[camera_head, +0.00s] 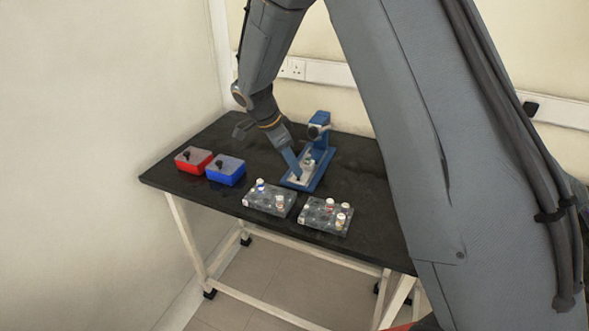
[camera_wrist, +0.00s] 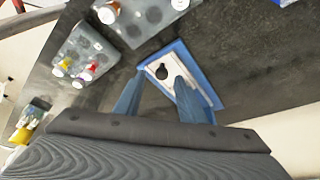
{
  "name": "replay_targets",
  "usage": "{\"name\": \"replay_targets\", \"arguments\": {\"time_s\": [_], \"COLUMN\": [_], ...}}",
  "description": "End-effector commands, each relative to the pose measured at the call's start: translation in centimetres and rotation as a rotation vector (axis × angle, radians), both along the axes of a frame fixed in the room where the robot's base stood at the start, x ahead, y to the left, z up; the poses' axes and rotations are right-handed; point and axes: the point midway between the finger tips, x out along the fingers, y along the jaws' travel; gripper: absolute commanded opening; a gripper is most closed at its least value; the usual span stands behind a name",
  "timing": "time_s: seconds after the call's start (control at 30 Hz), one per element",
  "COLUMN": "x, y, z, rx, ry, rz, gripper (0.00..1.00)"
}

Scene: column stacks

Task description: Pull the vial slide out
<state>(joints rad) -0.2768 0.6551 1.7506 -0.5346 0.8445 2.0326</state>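The vial slide (camera_wrist: 153,64) is a pale plate with a black knob (camera_wrist: 162,72), set in the blue base of a blue stand (camera_head: 319,130). In the head view the slide (camera_head: 306,173) lies low on the base, with a small vial (camera_head: 309,163) standing toward its back. My gripper (camera_wrist: 159,77) is open in the wrist view, one blue finger on each side of the knob. Whether the fingers touch the knob cannot be told. In the head view my gripper (camera_head: 297,176) reaches down to the slide's front end and partly hides it.
Two grey speckled racks with vials, a left rack (camera_head: 262,205) and a right rack (camera_head: 322,222), stand close in front of the blue stand. A red box (camera_head: 190,165) and a blue box (camera_head: 222,178) sit at the left. The black table (camera_head: 375,235) is bare at the right.

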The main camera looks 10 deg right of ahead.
Motion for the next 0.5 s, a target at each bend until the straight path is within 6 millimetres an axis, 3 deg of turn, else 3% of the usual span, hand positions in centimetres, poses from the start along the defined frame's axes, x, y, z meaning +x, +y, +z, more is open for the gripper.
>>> {"name": "replay_targets", "arguments": {"time_s": [0.23, 0.5], "x": [-0.2, -0.4], "y": [1.5, 2.0], "z": [3.4, 4.6], "rx": [0.0, 0.0], "ry": [-0.001, 0.001], "rz": [0.002, 0.0], "gripper": [0.36, 0.36]}}
